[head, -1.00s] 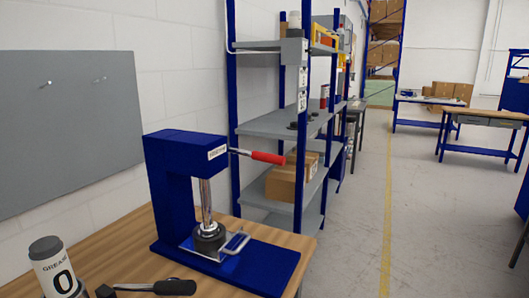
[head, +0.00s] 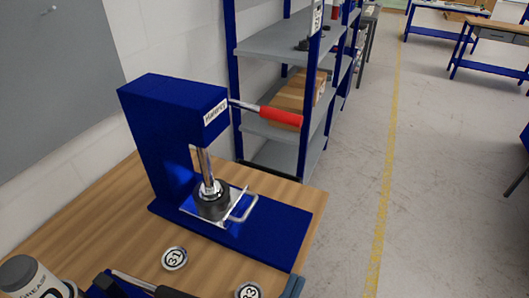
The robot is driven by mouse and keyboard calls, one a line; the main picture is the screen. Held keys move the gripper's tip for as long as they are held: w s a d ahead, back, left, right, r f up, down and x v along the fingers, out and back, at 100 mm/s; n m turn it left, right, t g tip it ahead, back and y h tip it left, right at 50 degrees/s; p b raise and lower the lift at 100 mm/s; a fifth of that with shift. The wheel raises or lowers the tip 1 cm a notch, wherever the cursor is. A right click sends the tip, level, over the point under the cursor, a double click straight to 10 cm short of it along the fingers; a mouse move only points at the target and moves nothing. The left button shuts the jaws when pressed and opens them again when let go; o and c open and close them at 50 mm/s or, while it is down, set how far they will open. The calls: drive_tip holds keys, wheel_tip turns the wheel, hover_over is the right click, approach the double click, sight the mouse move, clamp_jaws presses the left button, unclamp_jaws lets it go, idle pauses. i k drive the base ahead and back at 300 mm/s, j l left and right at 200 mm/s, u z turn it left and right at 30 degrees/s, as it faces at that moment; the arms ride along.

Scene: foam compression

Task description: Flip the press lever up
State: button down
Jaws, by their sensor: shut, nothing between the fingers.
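The blue press (head: 180,110) stands on the wooden bench at left centre in the head view. Its lever has a metal rod and a red handle (head: 280,117). The lever sticks out to the right from the press head, tilted slightly downward. The silver ram (head: 205,165) is lowered onto a dark grey round piece (head: 213,203), which sits on a metal plate with a looped handle (head: 243,209) over the blue base.
A grease container (head: 35,278), a black-handled tool (head: 160,291) and two round numbered discs (head: 174,258) (head: 248,291) lie at the bench front. A shelf unit (head: 270,42) with a cardboard box (head: 297,98) stands behind the lever. Floor to the right is open.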

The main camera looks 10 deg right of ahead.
sight(293, 120)
drive_tip(key=i+j, duration=0.1)
drive_tip(key=i, duration=0.75)
drive_tip(key=k, duration=0.15)
drive_tip(key=u, duration=0.05)
